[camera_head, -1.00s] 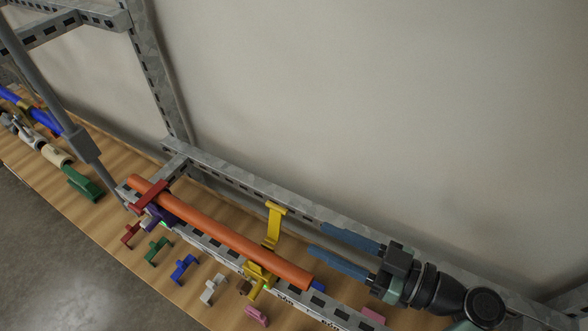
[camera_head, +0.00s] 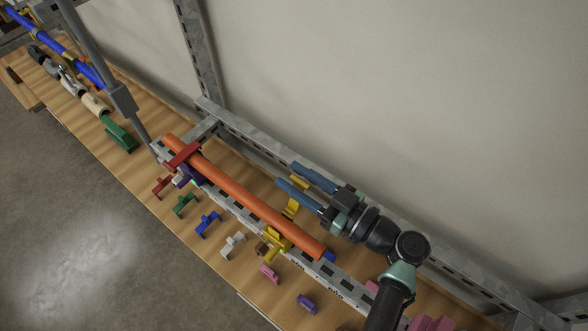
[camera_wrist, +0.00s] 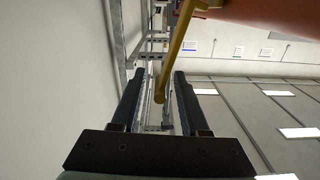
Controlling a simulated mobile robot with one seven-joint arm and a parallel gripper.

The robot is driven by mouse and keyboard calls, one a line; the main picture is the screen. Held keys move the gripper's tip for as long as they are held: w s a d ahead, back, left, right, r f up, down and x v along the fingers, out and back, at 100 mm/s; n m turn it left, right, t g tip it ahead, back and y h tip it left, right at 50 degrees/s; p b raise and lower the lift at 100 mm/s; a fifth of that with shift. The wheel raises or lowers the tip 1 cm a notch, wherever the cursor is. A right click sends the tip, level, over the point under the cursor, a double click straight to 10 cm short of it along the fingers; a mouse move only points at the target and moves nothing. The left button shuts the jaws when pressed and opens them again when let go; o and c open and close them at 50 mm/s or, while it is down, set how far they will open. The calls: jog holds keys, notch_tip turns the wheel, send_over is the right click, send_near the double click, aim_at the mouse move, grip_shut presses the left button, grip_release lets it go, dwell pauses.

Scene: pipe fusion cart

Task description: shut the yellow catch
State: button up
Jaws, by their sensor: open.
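The yellow catch (camera_head: 275,243) sits on the metal rail near the right end of the orange pipe (camera_head: 240,194). Its hinged yellow arm (camera_head: 293,208) stands open on the wall side of the pipe, partly hidden by my gripper. My gripper (camera_head: 287,173) is open, with its blue fingers over the raised arm. In the wrist view the yellow arm (camera_wrist: 178,45) reaches down between the two fingers, with a gap visible on the left. I cannot tell whether it touches the right finger.
A red catch (camera_head: 183,155) lies across the pipe's left part. Several coloured clips, including a blue one (camera_head: 207,223) and a white one (camera_head: 232,243), stand along the wooden bench (camera_head: 148,192). A metal upright (camera_head: 195,50) rises behind; the wall is close behind my gripper.

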jog(key=shift+w+a, duration=0.2)
jog(key=shift+a, duration=0.1)
grip_shut()
dwell(1.3)
